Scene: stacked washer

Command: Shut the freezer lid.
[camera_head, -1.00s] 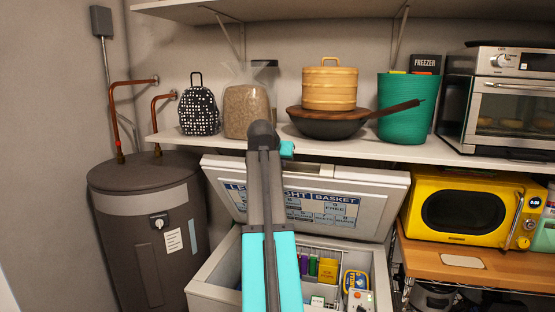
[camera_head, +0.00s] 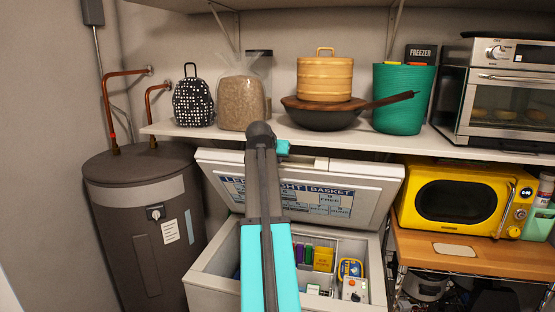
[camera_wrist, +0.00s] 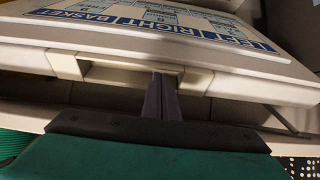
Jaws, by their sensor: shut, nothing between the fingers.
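The white chest freezer (camera_head: 208,275) stands low in the middle of the head view. Its lid (camera_head: 372,187) is open, tilted up and back, with a blue-and-white label inside its face. The lid also shows close up in the wrist view (camera_wrist: 240,70), with a recessed handle slot in its edge. My gripper (camera_wrist: 163,97) is shut and empty, with its fingertips at that slot. I cannot tell whether they touch the lid. In the head view, my arm hides the fingers and part of the lid.
Boxes and tubs (camera_head: 323,258) sit inside the freezer. A shelf (camera_head: 375,148) just above the lid holds a pan, a steamer (camera_head: 325,80) and a green bin (camera_head: 403,100). A water heater (camera_head: 140,220) stands left, a yellow microwave (camera_head: 462,205) right.

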